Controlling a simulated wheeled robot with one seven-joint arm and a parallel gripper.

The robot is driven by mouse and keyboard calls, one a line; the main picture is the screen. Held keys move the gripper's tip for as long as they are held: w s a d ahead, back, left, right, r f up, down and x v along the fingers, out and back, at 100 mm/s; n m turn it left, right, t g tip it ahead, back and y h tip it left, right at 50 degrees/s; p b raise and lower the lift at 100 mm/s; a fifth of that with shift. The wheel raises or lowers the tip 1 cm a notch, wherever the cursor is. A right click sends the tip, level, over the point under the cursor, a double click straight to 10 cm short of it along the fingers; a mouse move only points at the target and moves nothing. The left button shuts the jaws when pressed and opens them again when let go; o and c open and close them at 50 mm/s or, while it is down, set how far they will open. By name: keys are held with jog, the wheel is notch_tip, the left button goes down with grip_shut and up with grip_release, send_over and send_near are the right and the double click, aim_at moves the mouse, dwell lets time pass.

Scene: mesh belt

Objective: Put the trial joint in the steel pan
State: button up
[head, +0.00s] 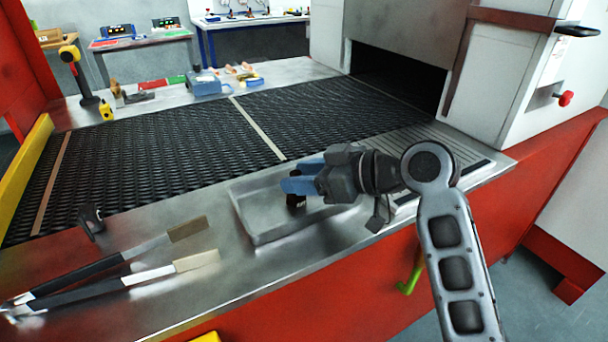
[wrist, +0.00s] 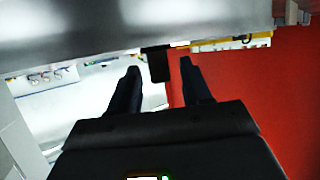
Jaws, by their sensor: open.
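The steel pan (head: 262,232) is a shallow grey tray on the steel ledge in front of the belt in the head view. My gripper (head: 298,183) is over the pan with its blue fingers pointing left, and it is open. A small dark block (head: 296,202) shows just below the fingers, against the pan. A dark block also shows between the fingertips in the wrist view (wrist: 158,65). It looks like the trial joint, but I cannot tell for sure. I cannot tell whether it touches the pan floor.
The dark mesh belt (head: 180,150) runs behind the pan into the furnace opening (head: 400,80). Tools and a blue device (head: 203,82) stand on the far ledge.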

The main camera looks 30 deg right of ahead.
jog(key=shift+r, duration=0.25)
jog(key=v, duration=1.2)
jog(key=shift+b, duration=0.4)
jog(key=shift+f, duration=0.15)
